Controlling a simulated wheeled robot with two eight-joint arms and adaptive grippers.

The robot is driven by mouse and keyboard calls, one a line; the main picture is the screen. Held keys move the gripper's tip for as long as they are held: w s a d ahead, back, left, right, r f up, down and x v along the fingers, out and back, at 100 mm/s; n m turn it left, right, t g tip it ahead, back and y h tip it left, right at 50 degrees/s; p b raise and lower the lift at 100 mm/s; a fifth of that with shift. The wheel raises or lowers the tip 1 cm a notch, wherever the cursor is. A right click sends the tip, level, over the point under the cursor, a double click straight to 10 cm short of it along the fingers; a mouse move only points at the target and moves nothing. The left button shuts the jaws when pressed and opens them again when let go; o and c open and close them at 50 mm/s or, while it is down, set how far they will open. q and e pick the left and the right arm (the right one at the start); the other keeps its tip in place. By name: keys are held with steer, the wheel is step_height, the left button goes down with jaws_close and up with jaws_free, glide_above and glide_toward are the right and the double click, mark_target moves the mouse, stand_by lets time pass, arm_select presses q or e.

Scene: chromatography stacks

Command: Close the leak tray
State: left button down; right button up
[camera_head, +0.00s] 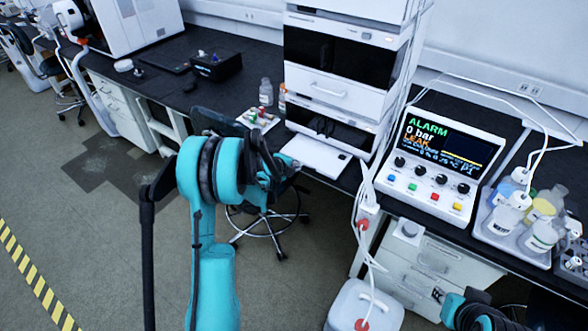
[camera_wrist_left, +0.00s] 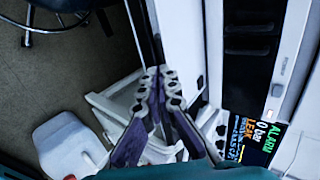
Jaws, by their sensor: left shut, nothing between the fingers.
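The leak tray (camera_head: 316,157) is a flat white slab sticking out from the bottom of the white instrument stack (camera_head: 318,102), over the bench's front edge. It appears to be the white panel (camera_wrist_left: 184,45) in the left wrist view. My left gripper (camera_head: 282,166) is at the tray's left front side, largely hidden behind my own wrist in the head view. In the left wrist view its purple-padded fingers (camera_wrist_left: 158,75) are shut with nothing between them, close to the panel. I cannot tell whether they touch it. My right gripper is not visible.
The controller (camera_head: 440,165) right of the stack shows ALARM, 0 bar, LEAK. A bottle tray (camera_head: 490,232) stands farther right. A white canister (camera_head: 360,307) with tubing stands on the floor below. A stool (camera_head: 268,225) is under the bench behind my left arm.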

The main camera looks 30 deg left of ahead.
mark_target(316, 152)
arm_select(q)
steer(key=w, duration=0.5)
steer(key=w+d, duration=0.1)
steer(key=w, duration=0.4)
steer(key=w+d, duration=0.1)
steer(key=w, duration=0.3)
steer(key=shift+w, duration=0.4)
